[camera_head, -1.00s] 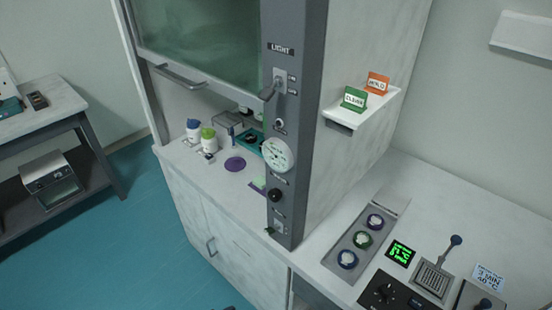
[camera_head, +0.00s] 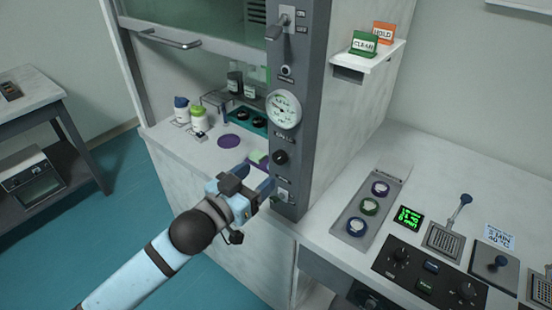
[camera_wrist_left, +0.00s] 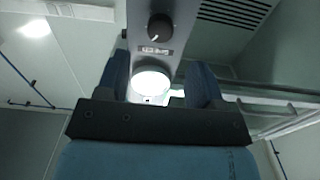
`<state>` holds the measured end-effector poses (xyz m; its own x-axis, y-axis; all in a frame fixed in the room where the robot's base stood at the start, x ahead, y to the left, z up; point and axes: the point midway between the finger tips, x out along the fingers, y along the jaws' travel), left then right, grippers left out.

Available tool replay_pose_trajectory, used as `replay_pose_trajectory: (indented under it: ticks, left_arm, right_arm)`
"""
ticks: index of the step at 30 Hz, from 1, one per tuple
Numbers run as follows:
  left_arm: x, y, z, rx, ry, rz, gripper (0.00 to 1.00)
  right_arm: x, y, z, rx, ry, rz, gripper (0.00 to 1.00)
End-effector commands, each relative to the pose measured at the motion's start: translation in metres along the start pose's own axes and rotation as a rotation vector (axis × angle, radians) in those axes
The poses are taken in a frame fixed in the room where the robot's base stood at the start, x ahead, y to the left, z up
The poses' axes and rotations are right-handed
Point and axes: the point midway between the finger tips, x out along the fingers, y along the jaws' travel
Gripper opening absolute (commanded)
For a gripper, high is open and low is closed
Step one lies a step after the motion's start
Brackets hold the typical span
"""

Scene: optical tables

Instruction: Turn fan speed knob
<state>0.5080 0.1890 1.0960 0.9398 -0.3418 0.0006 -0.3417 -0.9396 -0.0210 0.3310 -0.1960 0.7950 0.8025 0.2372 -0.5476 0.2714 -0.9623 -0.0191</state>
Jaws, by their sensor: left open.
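The black round knob (camera_head: 280,157) sits on the grey post of the fume hood, below a white dial gauge (camera_head: 284,109). In the left wrist view the knob (camera_wrist_left: 160,27) shows at the top, beside a small label and above a bright round face (camera_wrist_left: 152,82). The label is too blurred to read surely. My left gripper (camera_head: 264,180) is open, its fingers pointing at the post, a little below and left of the knob in the head view. In the wrist view its two fingers stand apart with nothing held between them. My right gripper is not in view.
A lever switch (camera_head: 280,27) is higher on the post, and a socket-like part (camera_head: 285,195) lower down. Bottles (camera_head: 198,119) and a purple disc (camera_head: 230,141) are inside the hood. A bench at right holds a tray (camera_head: 351,226) with round containers and a control panel (camera_head: 416,280).

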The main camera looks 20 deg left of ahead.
Motion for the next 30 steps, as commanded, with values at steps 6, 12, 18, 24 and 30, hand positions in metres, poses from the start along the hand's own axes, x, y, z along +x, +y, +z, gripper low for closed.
replay_pose_trajectory:
  ticks: [6, 12, 18, 24, 30]
  left_arm:
    - [0.045, 0.0, -0.002, 0.0, 0.001, -0.001, 0.61]
    - [0.069, 0.0, 0.0, 0.0, 0.0, 0.0, 0.61]
    - [0.076, 0.0, 0.001, -0.001, -0.001, 0.001, 0.61]
    - [0.076, 0.0, 0.001, -0.001, -0.001, 0.0, 0.61]
    - [0.076, 0.0, 0.001, 0.0, -0.001, 0.0, 0.15]
  right_arm:
    - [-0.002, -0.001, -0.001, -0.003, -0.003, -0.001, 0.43]
    - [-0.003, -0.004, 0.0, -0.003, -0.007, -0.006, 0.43]
    - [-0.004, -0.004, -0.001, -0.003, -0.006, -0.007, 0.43]
    - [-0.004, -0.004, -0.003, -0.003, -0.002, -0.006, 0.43]
    - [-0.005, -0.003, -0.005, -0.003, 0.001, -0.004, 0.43]
